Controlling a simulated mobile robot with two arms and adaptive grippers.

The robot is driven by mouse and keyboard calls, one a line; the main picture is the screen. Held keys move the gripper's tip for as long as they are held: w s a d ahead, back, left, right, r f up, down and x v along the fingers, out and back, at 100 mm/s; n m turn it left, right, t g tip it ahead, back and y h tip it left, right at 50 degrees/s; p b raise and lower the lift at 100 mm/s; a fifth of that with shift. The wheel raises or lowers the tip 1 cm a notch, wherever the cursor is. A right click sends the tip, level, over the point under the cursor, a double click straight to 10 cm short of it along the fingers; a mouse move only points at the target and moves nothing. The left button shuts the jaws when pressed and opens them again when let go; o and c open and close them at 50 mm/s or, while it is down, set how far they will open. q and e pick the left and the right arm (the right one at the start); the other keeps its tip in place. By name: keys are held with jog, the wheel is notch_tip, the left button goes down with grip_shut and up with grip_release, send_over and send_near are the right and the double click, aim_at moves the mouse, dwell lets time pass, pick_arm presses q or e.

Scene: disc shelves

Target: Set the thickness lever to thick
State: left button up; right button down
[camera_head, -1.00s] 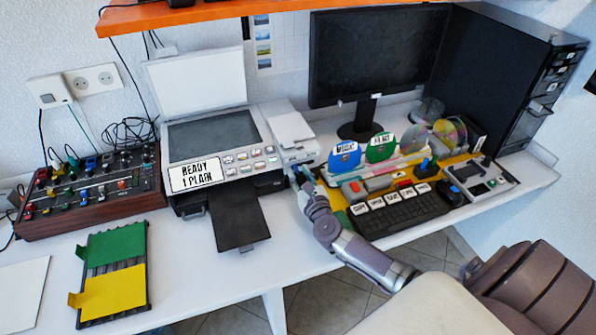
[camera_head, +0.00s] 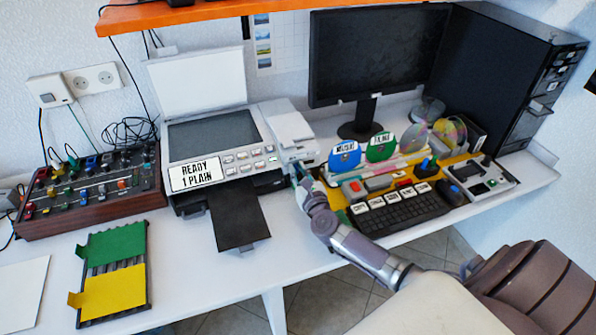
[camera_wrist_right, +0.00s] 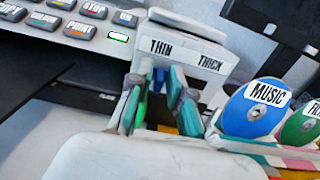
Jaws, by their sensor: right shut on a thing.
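The white printer (camera_head: 215,170) stands on the desk with its lid up and a display reading "READY 1 PLAIN" (camera_head: 194,175). In the right wrist view, a white panel (camera_wrist_right: 188,50) on its right side carries the labels THIN, at left, and THICK, at right. A small blue lever (camera_wrist_right: 159,79) shows below the THIN label, mostly hidden by the fingers. My right gripper (camera_wrist_right: 157,88) is shut on this lever, with teal pads on either side. In the head view, my right gripper (camera_head: 299,173) is at the printer's right front corner. My left gripper is not in view.
MUSIC and green disc holders (camera_head: 380,147) stand just right of my gripper. The output tray (camera_head: 238,220) juts forward at left. A mixer (camera_head: 92,190) and green and yellow cards lie farther left.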

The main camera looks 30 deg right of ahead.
aim_at(312, 160)
jog(key=d+b, duration=0.1)
jog(key=d, duration=0.1)
jog(key=s+d+b, duration=0.1)
jog(key=d, duration=0.2)
jog(key=shift+s+f, duration=0.1)
jog(key=shift+f, duration=0.05)
jog(key=shift+d, duration=0.15)
jog(key=c, duration=1.5)
grip_release()
jog(key=shift+c, duration=0.2)
jog(key=shift+o, duration=1.3)
jog(key=shift+d, duration=0.1)
jog(key=shift+s, duration=0.2)
jog(key=shift+s+a, duration=0.25)
jog(key=shift+s, duration=0.1)
jog(key=v, duration=1.1)
jog(key=shift+d, duration=0.2)
